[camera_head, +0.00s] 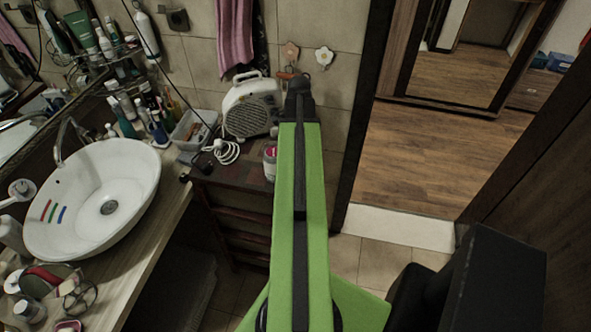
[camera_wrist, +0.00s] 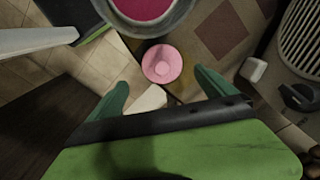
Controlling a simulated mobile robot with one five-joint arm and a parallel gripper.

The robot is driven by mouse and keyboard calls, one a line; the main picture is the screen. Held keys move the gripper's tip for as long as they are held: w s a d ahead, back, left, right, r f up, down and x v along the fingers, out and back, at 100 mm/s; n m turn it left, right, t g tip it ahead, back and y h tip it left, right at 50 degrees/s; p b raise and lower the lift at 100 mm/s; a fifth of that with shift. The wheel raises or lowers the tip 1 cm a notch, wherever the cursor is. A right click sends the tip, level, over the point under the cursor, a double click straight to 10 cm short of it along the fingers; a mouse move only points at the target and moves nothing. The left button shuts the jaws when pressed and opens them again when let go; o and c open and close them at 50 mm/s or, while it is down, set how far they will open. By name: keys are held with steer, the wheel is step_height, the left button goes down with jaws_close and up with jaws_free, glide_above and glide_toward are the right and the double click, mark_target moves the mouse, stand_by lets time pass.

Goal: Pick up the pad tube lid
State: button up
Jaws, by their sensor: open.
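The pad tube lid, a round pink disc with a small raised centre (camera_wrist: 162,64), shows in the wrist view just beyond and between my fingertips. My gripper (camera_wrist: 160,86) is open and empty, with its two green fingers apart on either side below the lid. I cannot tell the height of the fingers over it. The tube (camera_wrist: 145,22), a round container with a deep pink inside, stands beside the lid at the top of the wrist view. In the head view a tube with pink on it (camera_head: 270,163) stands left of my green arm; the lid is not visible there.
A white fan heater (camera_head: 252,106) stands on the dark wooden cabinet (camera_head: 238,183) behind the tube. A white plug and cord (camera_head: 225,152) lie nearby. The basin (camera_head: 90,200) is on the left counter. The floor at right is open.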

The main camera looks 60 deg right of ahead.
steer(key=f+b, duration=0.5)
steer(key=shift+w+a+f, duration=0.15)
steer(key=shift+w+a, duration=0.05)
steer(key=shift+w, duration=0.1)
steer(key=shift+r, duration=0.2)
steer(key=c, duration=1.4)
